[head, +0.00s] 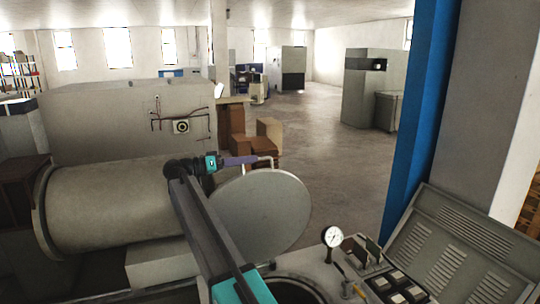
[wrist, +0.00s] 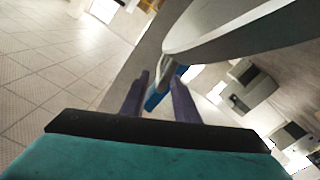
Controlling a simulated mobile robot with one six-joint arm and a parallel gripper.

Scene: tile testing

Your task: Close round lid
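The round lid (head: 265,212) is a large grey disc at the right end of a grey horizontal cylinder (head: 110,203), its flat face turned towards the head camera. It stands ajar at an angle; the cylinder's mouth is hidden. My gripper (head: 255,160) is at the lid's upper edge, by a pale bent handle (head: 268,158). In the wrist view the lid's curved rim (wrist: 225,25) fills the upper right. My two purple fingers (wrist: 160,95) are apart, with the handle's end (wrist: 168,72) near the gap between their tips. Contact cannot be told.
A control panel with a pressure gauge (head: 332,237) and buttons stands at the front right. A blue pillar (head: 420,120) rises behind it. Brown boxes (head: 245,140) stand beyond the lid. The floor (head: 335,150) behind the lid is clear.

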